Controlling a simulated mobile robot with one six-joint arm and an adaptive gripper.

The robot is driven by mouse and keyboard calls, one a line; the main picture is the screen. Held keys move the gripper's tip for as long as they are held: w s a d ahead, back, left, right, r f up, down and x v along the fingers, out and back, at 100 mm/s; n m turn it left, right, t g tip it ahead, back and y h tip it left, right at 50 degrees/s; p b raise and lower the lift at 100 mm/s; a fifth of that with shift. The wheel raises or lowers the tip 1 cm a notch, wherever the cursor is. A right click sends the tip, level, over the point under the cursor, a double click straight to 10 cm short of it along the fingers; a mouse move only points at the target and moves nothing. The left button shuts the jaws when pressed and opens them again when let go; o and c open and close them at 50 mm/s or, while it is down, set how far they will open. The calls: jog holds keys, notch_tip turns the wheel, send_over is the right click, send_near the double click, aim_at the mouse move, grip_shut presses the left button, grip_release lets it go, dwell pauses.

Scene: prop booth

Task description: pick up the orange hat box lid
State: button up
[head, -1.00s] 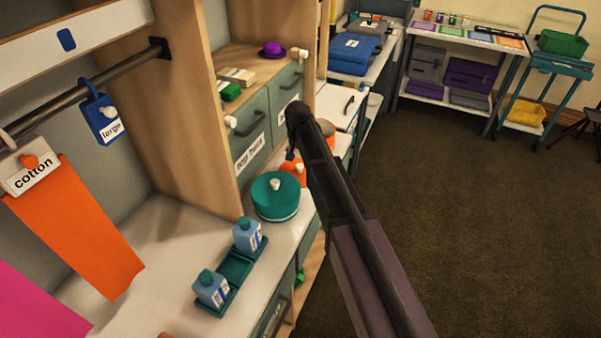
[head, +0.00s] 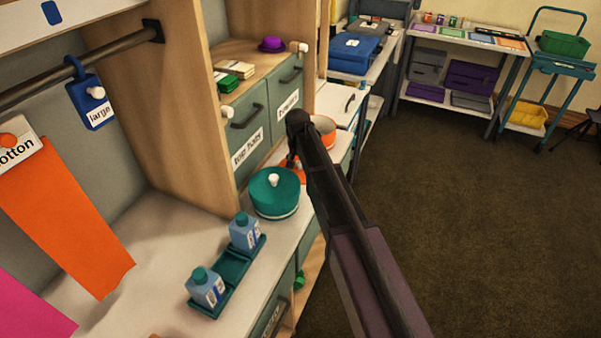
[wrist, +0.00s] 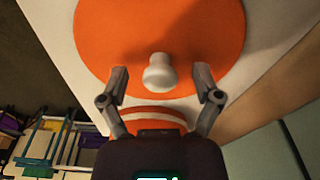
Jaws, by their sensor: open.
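The orange hat box lid (wrist: 105,45) is a flat disc with a white knob (wrist: 160,72), lying on the pale counter. In the head view the lid (head: 302,175) is mostly hidden behind my arm and the teal hat box. My gripper (wrist: 161,76) is open and empty, with one finger on each side of the knob in the wrist view. Whether the fingertips are down at knob height is hard to tell. In the head view my gripper (head: 291,160) is a small dark shape over the lid.
A teal lidded hat box (head: 274,196) stands just in front of the lid. An orange box (head: 328,139) with a white band stands behind it. Two blue bottles sit on a teal tray (head: 231,275). A wooden cabinet with drawers (head: 246,140) rises along the left.

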dwell(0.6)
jog(key=c, duration=1.1)
